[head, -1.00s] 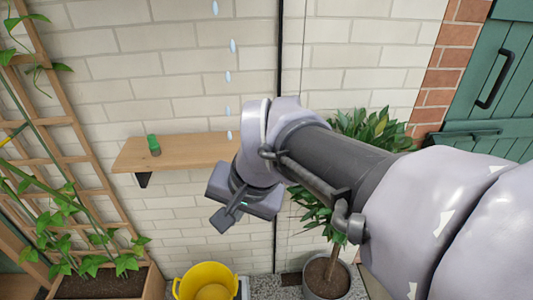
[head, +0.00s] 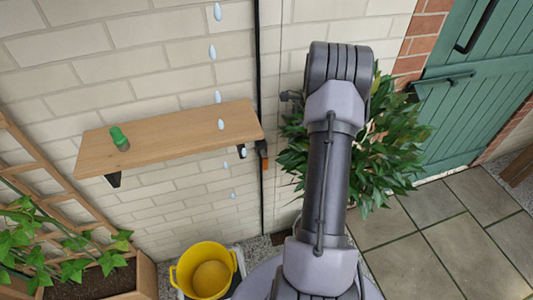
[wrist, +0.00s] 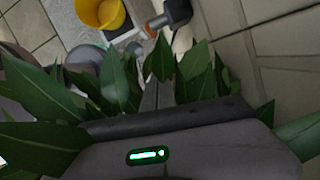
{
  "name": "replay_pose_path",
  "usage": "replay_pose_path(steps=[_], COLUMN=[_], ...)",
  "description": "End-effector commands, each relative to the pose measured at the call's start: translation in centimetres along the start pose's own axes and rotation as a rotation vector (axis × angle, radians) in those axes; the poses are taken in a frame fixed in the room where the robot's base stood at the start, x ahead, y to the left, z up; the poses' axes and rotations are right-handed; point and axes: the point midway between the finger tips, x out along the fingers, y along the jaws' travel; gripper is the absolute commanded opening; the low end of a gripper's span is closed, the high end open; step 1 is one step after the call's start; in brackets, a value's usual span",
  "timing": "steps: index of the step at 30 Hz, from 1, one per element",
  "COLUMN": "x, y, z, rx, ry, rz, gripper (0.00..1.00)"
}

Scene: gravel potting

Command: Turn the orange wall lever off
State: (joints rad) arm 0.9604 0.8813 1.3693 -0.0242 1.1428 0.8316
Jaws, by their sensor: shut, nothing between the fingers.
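The orange wall lever (head: 264,162) sits on the wall by the dark vertical pipe, just right of the shelf's right end and below its top. In the wrist view an orange part (wrist: 155,24) shows near the top, beside a dark grey cylinder. The lever's exact angle is too small to tell. My gripper (wrist: 158,95) is shut and empty, among green leaves and apart from the lever. In the head view my arm hides most of the gripper. Water drops (head: 221,124) hang in a line in front of the shelf, above the bucket.
A wooden shelf (head: 180,140) carries a green object (head: 120,138). A yellow bucket (head: 205,270) stands below; it also shows in the wrist view (wrist: 100,14). A leafy plant (head: 385,160) crowds my arm. A trellis is at left, a green door (head: 480,90) at right.

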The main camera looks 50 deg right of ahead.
Motion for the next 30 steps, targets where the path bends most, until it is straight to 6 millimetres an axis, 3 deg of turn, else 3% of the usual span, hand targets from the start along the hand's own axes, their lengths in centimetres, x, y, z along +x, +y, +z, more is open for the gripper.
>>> replay_pose_path(steps=[7,20,24,30], x=[1.3,10.6,10.8,11.0], y=[0.0,0.1,0.0,0.0], z=[0.0,0.0,2.4,3.9], rx=[-0.003,-0.004,-0.007,-0.005], ry=[0.000,0.000,0.001,0.000], rz=[0.000,0.002,-0.001,0.000], gripper=[0.00,0.00,0.00,0.00])
